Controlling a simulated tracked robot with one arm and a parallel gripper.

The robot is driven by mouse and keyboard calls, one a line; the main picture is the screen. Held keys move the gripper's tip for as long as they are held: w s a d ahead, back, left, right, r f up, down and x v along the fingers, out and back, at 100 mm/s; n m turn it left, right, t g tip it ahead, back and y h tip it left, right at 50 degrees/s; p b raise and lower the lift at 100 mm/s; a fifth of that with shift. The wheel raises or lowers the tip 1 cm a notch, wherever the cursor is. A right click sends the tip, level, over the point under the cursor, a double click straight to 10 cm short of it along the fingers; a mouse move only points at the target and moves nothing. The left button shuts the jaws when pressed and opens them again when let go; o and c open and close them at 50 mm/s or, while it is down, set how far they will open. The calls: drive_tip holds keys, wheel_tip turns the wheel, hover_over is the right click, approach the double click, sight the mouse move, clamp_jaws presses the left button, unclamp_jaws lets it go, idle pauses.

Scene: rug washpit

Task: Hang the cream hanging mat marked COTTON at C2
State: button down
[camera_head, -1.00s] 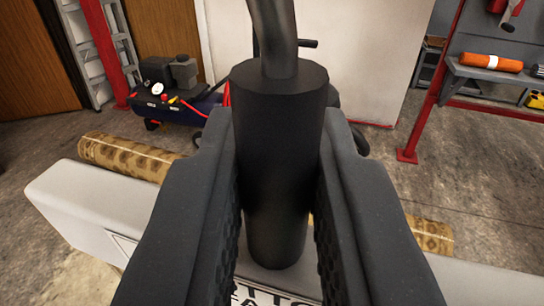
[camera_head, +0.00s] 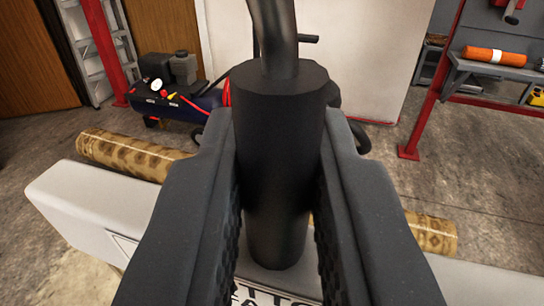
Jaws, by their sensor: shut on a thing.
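My gripper (camera_head: 278,215) is shut on a dark upright post with a curved hook (camera_head: 272,35) at its top. The post stands on a pale bar (camera_head: 110,205) across the lower picture. A white label (camera_head: 275,294) on the bar shows part of a word, with the letters "TTO" readable; the rest is hidden by my fingers. Cream, fluffy material of the hanging mat (camera_head: 85,279) shows below the bar at lower left. The post looks upright between the fingers. No spot marked C2 is in view.
A tan patterned roll (camera_head: 130,155) lies beyond the bar. A compressor (camera_head: 175,92) and a ladder (camera_head: 95,50) stand at back left, a white panel (camera_head: 370,65) at back centre. A red-framed bench (camera_head: 500,70) with an orange roll (camera_head: 495,56) is at right. Some concrete floor is clear.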

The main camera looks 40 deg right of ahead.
drive_tip(key=c, duration=1.3)
unclamp_jaws()
drive_tip(key=shift+b+v, duration=0.85)
drive_tip(key=shift+v, duration=6.1)
